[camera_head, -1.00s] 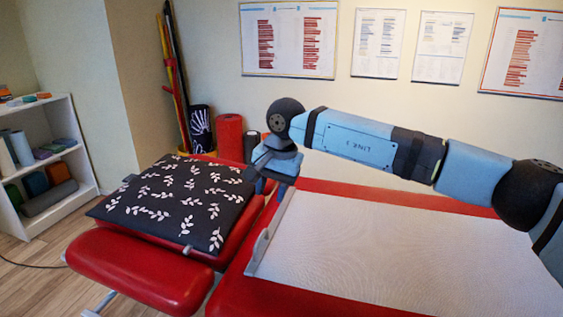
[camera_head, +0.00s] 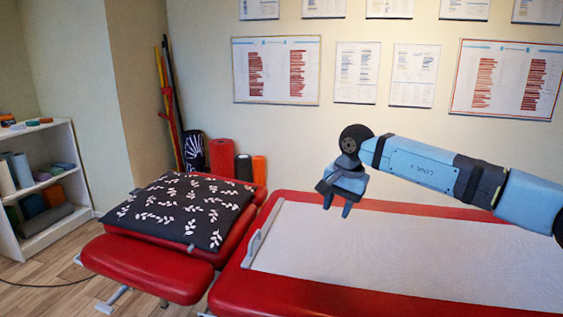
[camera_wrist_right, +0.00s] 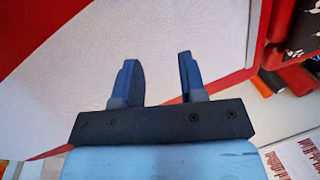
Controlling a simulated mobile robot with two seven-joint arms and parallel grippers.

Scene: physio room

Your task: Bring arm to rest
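My right arm reaches in from the right in the head view, above the red treatment table (camera_head: 300,294). My right gripper (camera_head: 335,204) points down over the table, near the far left part of its white sheet (camera_head: 400,250). Its two fingers (camera_wrist_right: 157,80) stand apart in the right wrist view, with nothing between them but the white sheet beyond. My left gripper is not in either view.
A black pillow with white leaves (camera_head: 180,210) lies on the red headrest end. A white shelf (camera_head: 60,190) stands at the left. Rolls (camera_head: 221,158) stand by the back wall, and posters (camera_head: 276,70) hang above. The sheet is bare.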

